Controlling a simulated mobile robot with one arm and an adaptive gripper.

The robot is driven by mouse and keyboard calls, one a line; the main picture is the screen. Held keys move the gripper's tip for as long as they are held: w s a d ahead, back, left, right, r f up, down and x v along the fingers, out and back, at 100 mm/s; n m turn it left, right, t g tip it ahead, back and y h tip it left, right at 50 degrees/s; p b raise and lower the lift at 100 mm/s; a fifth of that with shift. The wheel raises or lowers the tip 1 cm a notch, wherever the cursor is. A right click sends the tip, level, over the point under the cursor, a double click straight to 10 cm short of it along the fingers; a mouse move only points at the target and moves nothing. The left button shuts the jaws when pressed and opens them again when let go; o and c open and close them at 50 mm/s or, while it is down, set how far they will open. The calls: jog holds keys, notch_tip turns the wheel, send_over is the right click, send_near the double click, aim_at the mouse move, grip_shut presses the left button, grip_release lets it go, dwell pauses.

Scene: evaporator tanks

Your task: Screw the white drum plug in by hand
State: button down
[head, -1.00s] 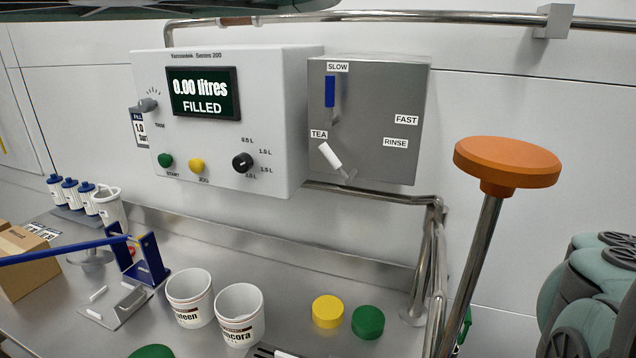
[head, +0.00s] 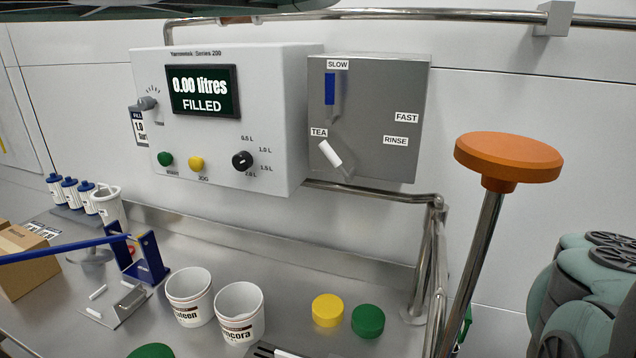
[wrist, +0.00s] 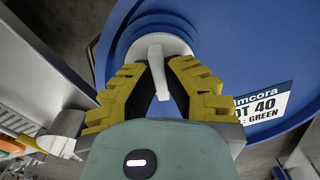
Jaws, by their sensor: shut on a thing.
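In the wrist view the white drum plug (wrist: 172,42) sits at the top opening of a blue drum (wrist: 215,25), with a raised white grip bar (wrist: 157,65) across it. My gripper (wrist: 157,62) has its yellow, ridged fingers closed on both sides of that bar. The plug's base lies within the blue rim, but I cannot tell how deep its thread sits. The head view does not show the plug, the drum or my gripper.
In the head view a steel bench holds two white cups (head: 240,312), a yellow cap (head: 327,310) and a green cap (head: 367,321). A filler panel (head: 220,120) reads 0.00 litres. An orange knob on a post (head: 508,160) stands at right.

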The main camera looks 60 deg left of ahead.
jog(key=shift+m, duration=1.8)
jog(key=m, duration=0.3)
jog(key=c, duration=1)
grip_release()
jog(key=shift+c, duration=0.2)
notch_tip(320, 180, up, 6)
jog(key=p, duration=0.5)
jog(key=shift+r+p, duration=0.1)
jog(key=shift+p, duration=0.25)
